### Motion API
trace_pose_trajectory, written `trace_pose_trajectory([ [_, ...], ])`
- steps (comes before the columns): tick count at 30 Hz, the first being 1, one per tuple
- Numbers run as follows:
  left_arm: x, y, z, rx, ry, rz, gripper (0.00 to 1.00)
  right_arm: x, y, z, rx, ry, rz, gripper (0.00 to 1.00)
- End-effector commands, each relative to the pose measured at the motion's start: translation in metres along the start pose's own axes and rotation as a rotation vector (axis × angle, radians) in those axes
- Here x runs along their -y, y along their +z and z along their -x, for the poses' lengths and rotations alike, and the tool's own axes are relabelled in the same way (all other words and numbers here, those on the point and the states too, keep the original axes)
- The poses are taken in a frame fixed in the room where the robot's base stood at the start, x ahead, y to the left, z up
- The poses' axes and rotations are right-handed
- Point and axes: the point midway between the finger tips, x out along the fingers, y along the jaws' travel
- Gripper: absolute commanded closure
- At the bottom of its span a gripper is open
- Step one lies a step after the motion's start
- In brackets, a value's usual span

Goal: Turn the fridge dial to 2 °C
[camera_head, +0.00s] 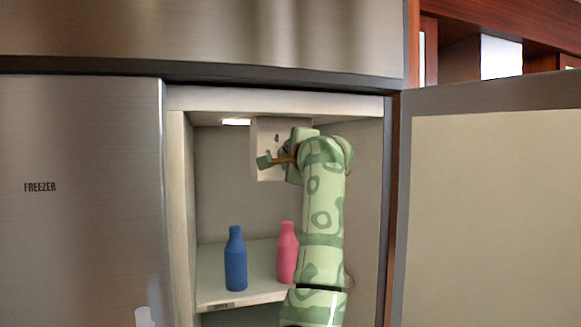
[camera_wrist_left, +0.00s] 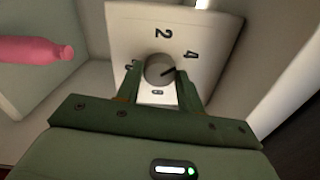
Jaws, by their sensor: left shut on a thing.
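The fridge dial (camera_wrist_left: 159,68) is a grey round knob on a white control panel (camera_wrist_left: 124,18). The panel hangs at the top of the open fridge compartment in the head view (camera_head: 262,128). A "2" shows above the knob and a "4" to its upper right. Other marks, left and below, are partly hidden or too small to read. The knob's dark pointer line points right and slightly up, near the "4". My left gripper (camera_wrist_left: 159,72) is shut on the dial, one finger on each side. In the head view the gripper (camera_head: 280,158) mostly hides the knob. My right gripper is not in view.
A blue bottle (camera_head: 236,260) and a pink bottle (camera_head: 287,252) stand on the shelf (camera_head: 220,298) below the panel. The pink one is close to my arm. The open fridge door (camera_head: 490,200) is at right, the shut freezer door (camera_head: 80,230) at left.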

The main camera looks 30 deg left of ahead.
Motion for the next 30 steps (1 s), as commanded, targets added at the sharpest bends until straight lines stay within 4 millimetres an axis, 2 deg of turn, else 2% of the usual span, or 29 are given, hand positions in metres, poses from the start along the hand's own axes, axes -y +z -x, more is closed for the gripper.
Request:
trace_pose_trajectory([
  [1,-0.003,-0.001,0.000,-0.002,0.002,0.044,0.85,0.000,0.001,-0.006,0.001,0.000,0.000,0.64],
  [12,-0.003,-0.001,-0.001,-0.001,0.004,0.394,0.85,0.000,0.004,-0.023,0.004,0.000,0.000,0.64],
  [21,-0.004,-0.001,-0.001,-0.002,0.005,0.661,0.85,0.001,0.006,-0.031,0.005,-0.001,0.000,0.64],
  [30,-0.004,-0.002,-0.001,-0.001,0.006,0.845,0.85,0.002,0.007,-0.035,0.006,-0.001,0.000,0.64],
])
